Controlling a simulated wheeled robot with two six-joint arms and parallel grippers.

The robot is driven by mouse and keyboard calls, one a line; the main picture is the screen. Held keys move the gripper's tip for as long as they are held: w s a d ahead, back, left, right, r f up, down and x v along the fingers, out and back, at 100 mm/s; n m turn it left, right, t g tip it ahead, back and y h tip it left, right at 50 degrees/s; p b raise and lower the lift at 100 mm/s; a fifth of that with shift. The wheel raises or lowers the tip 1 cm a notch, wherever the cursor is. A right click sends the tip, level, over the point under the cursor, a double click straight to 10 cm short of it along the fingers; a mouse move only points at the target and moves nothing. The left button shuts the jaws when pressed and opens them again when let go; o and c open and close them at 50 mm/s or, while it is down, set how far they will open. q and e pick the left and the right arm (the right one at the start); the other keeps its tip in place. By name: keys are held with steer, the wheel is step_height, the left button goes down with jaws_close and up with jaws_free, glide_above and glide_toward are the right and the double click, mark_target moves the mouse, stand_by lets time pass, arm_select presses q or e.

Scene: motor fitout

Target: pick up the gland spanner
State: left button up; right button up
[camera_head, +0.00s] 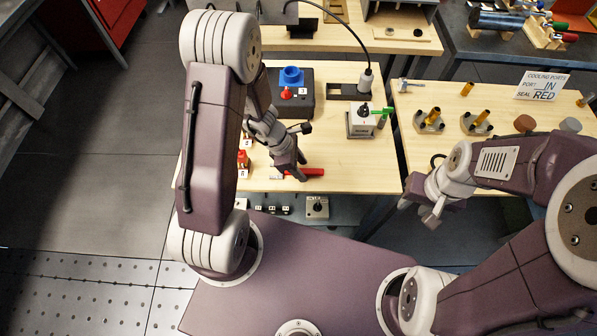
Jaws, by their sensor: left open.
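A red-handled tool (311,171), which I take to be the gland spanner, lies flat near the front edge of the wooden bench, with a small grey part at its left end. My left gripper (292,176) is open, pointing down at this tool, and its fingers hide part of it. I cannot tell whether the fingers touch it. My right gripper (420,212) hangs beyond the bench's front right corner, away from the tool. Its jaw state is unclear.
A dark box with a blue top and red button (286,92) stands behind my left gripper. A grey box with a green lever (361,121) stands to the right. The right bench holds brass-topped fittings (429,121) and a sign (541,86). Bare wood lies right of the tool.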

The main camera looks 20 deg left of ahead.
arm_select(q)
steer(key=shift+s+r, duration=0.1)
jaws_close()
stand_by(1.2)
